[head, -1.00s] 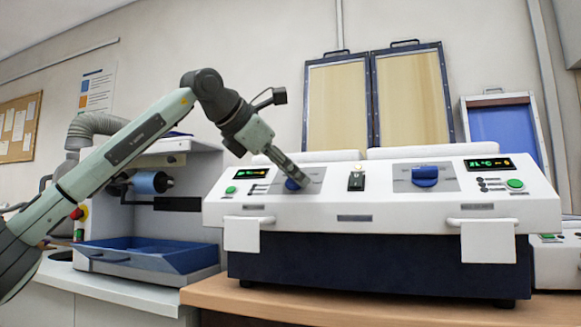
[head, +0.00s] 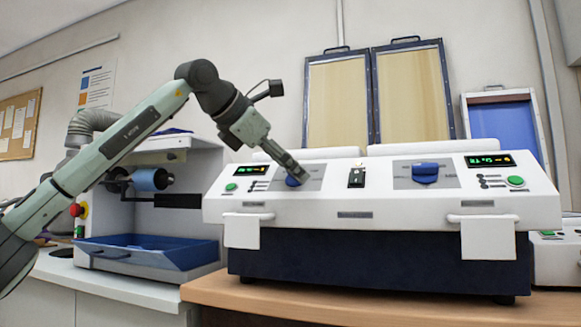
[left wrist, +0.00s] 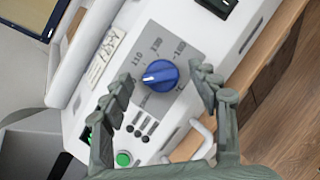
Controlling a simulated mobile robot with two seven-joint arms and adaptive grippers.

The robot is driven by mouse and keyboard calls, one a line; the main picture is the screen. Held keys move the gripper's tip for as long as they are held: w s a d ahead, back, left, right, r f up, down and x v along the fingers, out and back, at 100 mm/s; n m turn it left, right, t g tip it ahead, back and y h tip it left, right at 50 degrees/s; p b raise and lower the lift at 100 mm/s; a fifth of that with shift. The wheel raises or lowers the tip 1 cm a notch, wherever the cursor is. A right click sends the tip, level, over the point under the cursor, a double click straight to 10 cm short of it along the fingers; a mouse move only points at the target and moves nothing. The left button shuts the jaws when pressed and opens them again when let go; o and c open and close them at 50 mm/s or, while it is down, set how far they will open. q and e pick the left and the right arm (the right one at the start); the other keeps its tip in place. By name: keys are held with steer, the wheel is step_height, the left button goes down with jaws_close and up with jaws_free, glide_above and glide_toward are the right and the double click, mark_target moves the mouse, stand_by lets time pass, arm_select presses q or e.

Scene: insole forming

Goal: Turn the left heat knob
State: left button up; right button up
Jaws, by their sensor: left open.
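The left heat knob is a round blue dial with a raised grip and a pale pointer. It sits on a grey scale plate with printed numbers, and in the left wrist view the knob (left wrist: 160,76) lies between my open fingers. My left gripper (left wrist: 162,92) is open, with one finger on each side of the knob and a visible gap to both. In the head view my left gripper (head: 299,173) reaches down to the left panel and partly covers the left knob (head: 292,181). My right gripper is not in view.
The white machine (head: 390,212) stands on a wooden bench (head: 290,303). A right blue knob (head: 425,173), a black switch (head: 357,177) and green buttons (head: 515,181) share its sloped front. White handles stick out below. A blue tray (head: 150,255) stands at left.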

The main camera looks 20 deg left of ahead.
arm_select(q)
steer(key=v, duration=1.1)
